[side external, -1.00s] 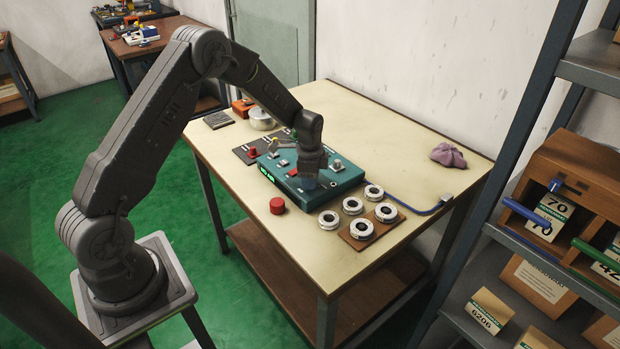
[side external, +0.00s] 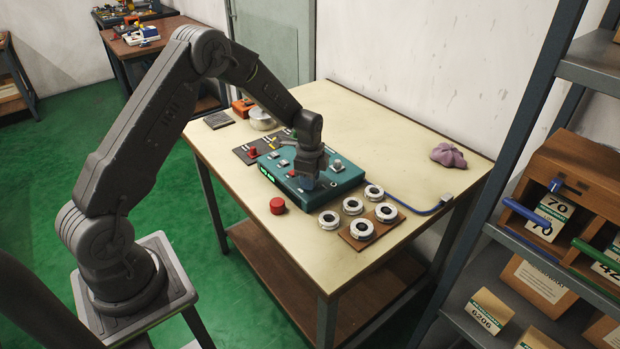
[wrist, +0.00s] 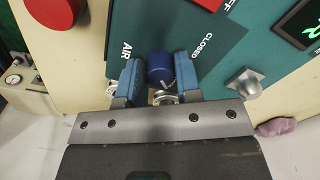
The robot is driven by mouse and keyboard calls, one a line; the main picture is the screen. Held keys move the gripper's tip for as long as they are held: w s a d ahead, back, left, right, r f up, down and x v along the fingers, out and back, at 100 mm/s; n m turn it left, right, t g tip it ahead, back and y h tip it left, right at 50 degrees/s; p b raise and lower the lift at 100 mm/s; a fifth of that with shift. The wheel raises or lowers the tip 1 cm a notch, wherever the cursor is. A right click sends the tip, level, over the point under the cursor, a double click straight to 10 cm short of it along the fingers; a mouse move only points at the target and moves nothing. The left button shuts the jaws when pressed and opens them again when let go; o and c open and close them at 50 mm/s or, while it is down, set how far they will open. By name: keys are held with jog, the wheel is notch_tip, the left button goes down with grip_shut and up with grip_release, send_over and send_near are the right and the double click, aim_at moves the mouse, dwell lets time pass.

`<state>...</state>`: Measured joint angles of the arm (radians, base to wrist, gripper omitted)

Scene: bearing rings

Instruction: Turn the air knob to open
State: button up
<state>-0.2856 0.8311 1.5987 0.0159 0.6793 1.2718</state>
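The blue air knob (wrist: 160,67) stands on the teal control panel (wrist: 210,38), between the "AIR" and "CLOSED" labels in the wrist view. A small light pointer mark shows at its lower right. My gripper (wrist: 157,72) is down at the knob, with one blue finger pad on each side. The pads lie very close to the knob; I cannot tell whether they press on it. In the side view my gripper (side external: 308,184) is over the near right part of the teal panel, and the knob is largely hidden there.
A red button (side external: 277,205) stands on the table left of the panel. Several bearing rings (side external: 329,220) lie right of it, some on a brown board (side external: 350,240). A purple cloth (side external: 447,155) lies at the back right, with bare table before it.

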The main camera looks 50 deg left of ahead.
jog(key=o, duration=0.4)
jog(key=r, duration=1.3)
jog(key=shift+s+d+r, duration=0.15)
jog(key=shift+s+r, duration=0.05)
jog(key=shift+r, duration=0.2)
jog(key=s+d+r+n+t, duration=0.2)
jog(key=s+d+r+n, duration=0.3)
jog(key=s+d+r, duration=0.55)
jog(key=s+d+r+n+t, duration=0.1)
jog(key=s+n, duration=0.1)
jog(key=s, duration=0.3)
jog(key=s+d+r+n+t, duration=0.1)
jog(key=s+n, duration=0.1)
jog(key=s, duration=0.4)
jog(key=s+d+r+n+t, duration=0.1)
jog(key=s+n, duration=0.1)
jog(key=s, duration=0.4)
jog(key=shift+s+d, duration=0.1)
jog(key=shift+d, duration=0.1)
